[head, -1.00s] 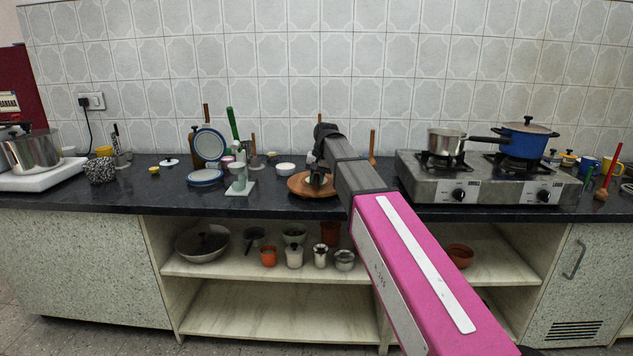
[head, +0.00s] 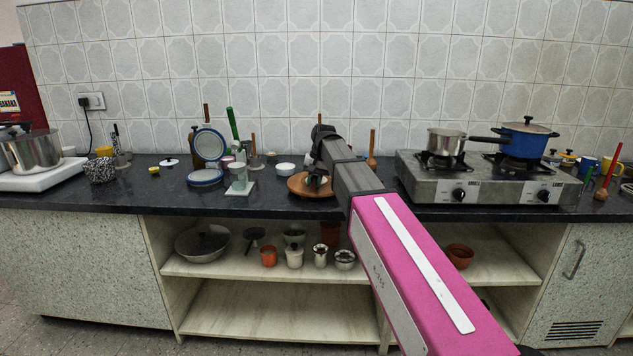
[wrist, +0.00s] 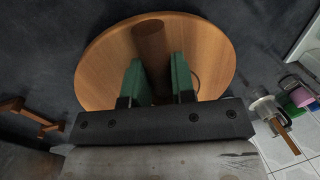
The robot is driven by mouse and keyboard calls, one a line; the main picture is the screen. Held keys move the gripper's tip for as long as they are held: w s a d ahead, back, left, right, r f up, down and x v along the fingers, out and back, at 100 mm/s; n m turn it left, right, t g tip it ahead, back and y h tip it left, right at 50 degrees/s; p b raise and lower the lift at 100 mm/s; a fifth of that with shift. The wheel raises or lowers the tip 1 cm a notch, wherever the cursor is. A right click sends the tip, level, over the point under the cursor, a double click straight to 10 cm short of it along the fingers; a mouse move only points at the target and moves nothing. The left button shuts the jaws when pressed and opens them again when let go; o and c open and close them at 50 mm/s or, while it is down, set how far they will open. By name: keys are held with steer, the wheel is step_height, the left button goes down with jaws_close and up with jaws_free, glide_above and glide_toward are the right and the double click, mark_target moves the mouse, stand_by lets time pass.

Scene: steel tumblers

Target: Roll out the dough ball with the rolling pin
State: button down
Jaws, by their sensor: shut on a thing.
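A round wooden board (head: 298,188) lies on the dark counter; it fills much of the wrist view (wrist: 215,65). My gripper (wrist: 157,75) is over the board, its green fingers shut on the rolling pin (wrist: 151,42), a brown cylinder that runs from between the fingers toward the board's far edge. In the head view my gripper (head: 317,182) is low over the board, and my arm hides most of the pin. I cannot make out the dough ball; a faint curved outline shows on the board beside the right finger in the wrist view.
A steel gas stove (head: 480,178) with a steel pot and a blue pot (head: 527,140) stands to the right. The tiled wall is behind.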

steer(key=shift+d, duration=0.15)
steer(key=shift+d+r, duration=0.1)
steer(key=shift+d, duration=0.5)
steer(key=shift+a, duration=0.1)
stand_by(0.3)
steer(key=shift+a, duration=0.65)
steer(key=shift+d, duration=0.1)
